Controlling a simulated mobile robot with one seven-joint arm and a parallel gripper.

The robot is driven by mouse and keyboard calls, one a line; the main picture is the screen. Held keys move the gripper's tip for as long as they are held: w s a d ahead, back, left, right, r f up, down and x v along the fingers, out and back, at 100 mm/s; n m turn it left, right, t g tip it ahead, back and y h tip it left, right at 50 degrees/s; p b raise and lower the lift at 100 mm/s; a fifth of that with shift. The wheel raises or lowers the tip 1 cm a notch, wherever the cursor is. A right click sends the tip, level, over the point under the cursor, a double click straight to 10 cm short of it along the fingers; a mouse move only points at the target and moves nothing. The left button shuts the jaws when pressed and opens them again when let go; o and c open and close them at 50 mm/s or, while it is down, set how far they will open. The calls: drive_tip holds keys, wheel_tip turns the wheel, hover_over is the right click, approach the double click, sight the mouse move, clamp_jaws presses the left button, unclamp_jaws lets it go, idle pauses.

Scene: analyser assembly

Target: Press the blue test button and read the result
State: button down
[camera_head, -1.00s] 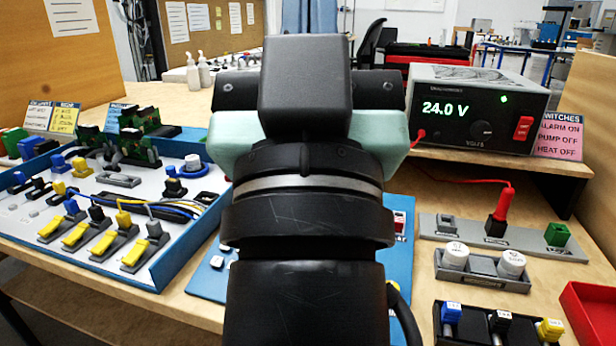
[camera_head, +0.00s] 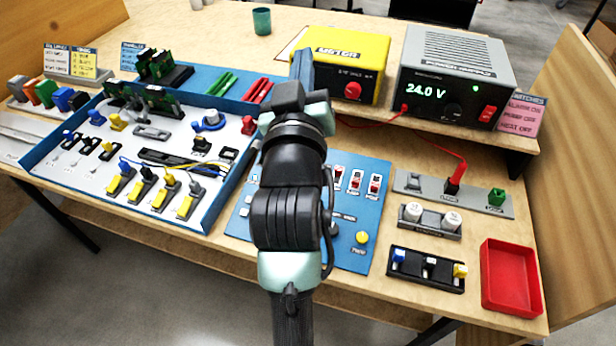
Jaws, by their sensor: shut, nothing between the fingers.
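I cannot make out a blue test button; my arm hides part of the blue control panel (camera_head: 345,255). That panel shows red-and-white switches (camera_head: 355,182) at its upper right and a yellow knob (camera_head: 362,237) at its lower right. A yellow meter box (camera_head: 368,48) stands at the back, with a red knob (camera_head: 353,90) and small text too fine to read. My arm rises through the middle of the view, over the panel. My gripper's fingers do not show; the arm's upper end hides whatever is beyond it.
A grey power supply (camera_head: 455,70) reads 24.0 V, with a red lead running to a grey socket strip (camera_head: 420,186). A blue tray (camera_head: 215,210) of boards and connectors fills the left. A red bin (camera_head: 512,277) is at the right front. A green cup (camera_head: 262,21) stands behind.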

drive_tip(key=s+f+n+g+p, duration=0.2)
drive_tip(key=s+f+g+p, duration=0.1)
drive_tip(key=f+p, duration=0.5)
drive_tip(key=s+f+n+g+p, duration=0.3)
drive_tip(key=f+g+p, duration=0.2)
drive_tip(key=p, duration=0.8)
wheel_tip(320, 180, down, 3)
drive_tip(key=shift+f+p, duration=0.1)
drive_tip(key=shift+p, duration=0.3)
drive_tip(key=shift+f, duration=0.15)
drive_tip(key=f+b, duration=0.2)
drive_tip(key=w+f+b, duration=0.1)
drive_tip(key=f+b, duration=0.5)
drive_tip(key=shift+w+d+f, duration=0.2)
drive_tip(key=shift+w+d, duration=0.1)
drive_tip(key=shift+w, duration=0.1)
idle(0.5)
drive_tip(key=shift+w+f+b, duration=0.1)
drive_tip(key=shift+f+b, duration=0.25)
drive_tip(key=shift+b, duration=0.15)
